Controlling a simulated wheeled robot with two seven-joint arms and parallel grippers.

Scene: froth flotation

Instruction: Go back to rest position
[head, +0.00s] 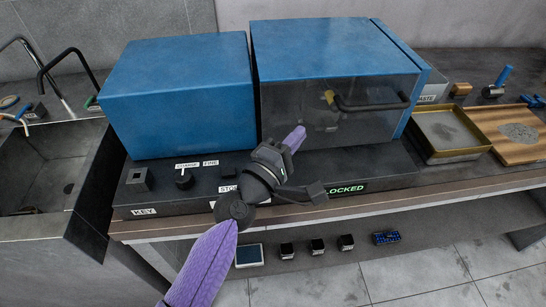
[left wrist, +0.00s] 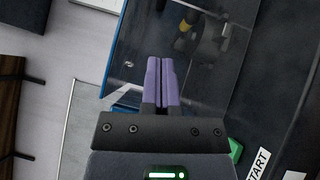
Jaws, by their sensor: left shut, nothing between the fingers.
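My left gripper (head: 295,138) is raised in front of the blue machine's clear front window (head: 345,112). Its purple fingers are closed together and empty, as the left wrist view (left wrist: 160,80) also shows. The machine (head: 330,48) has a blue housing and a dark base panel with a green "LOCKED" display (head: 348,189). Whether the fingertips touch the window I cannot tell. My left forearm hides part of the panel. In the left wrist view a green button (left wrist: 235,150) shows beside a "START" label (left wrist: 257,163). My right gripper is not in view.
A sink (head: 45,175) with taps stands at left. A brass-coloured tray (head: 440,135) and a wooden board with grey powder (head: 518,132) lie at right. Several small dark blocks (head: 317,246) and a small scale-like device (head: 249,256) sit on the lower shelf.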

